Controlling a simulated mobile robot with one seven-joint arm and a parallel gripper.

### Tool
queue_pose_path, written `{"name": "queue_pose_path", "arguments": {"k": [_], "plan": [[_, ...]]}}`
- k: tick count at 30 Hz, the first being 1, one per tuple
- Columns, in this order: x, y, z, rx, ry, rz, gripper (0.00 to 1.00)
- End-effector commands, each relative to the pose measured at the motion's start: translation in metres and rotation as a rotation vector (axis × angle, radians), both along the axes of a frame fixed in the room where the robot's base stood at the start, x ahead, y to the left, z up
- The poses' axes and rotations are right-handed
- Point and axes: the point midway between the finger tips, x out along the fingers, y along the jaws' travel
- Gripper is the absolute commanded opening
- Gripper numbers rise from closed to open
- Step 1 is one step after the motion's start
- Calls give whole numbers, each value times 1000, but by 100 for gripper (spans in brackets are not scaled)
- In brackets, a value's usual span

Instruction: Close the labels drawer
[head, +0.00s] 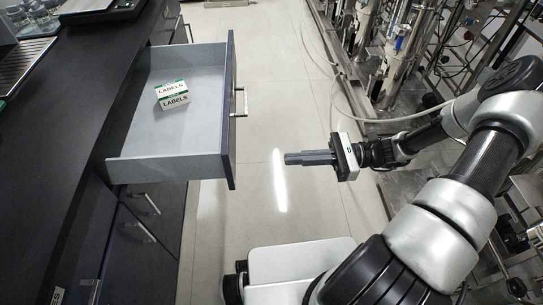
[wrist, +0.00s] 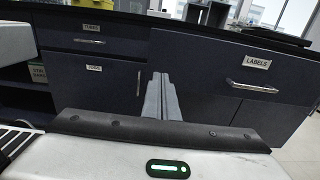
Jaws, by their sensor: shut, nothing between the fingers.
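The labels drawer (head: 168,168) is pulled out from under the dark counter in the head view. Its grey tray holds a small white and green box marked LABELS (head: 172,95). The drawer's dark front carries a metal handle (head: 239,102). In the wrist view the drawer front (wrist: 215,65) shows a LABELS tag (wrist: 257,63) and its bar handle (wrist: 251,87). My gripper (head: 287,158) is shut and empty, to the right of the drawer front and apart from it, pointing left toward it. Its shut fingers also show in the wrist view (wrist: 160,76).
The dark countertop (head: 65,125) runs along the left, with closed cabinets below it. Metal skids with pipes and hoses (head: 390,60) stand on the right. The pale floor (head: 275,80) between them is clear. Other labelled fronts (wrist: 90,45) show left in the wrist view.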

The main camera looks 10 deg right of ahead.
Motion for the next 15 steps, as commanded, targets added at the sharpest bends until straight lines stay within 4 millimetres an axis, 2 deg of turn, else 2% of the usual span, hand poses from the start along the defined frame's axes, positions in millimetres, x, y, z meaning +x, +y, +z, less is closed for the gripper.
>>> {"name": "queue_pose_path", "arguments": {"k": [15], "plan": [[2, 103, -2, -2, 1, 7, 0]]}}
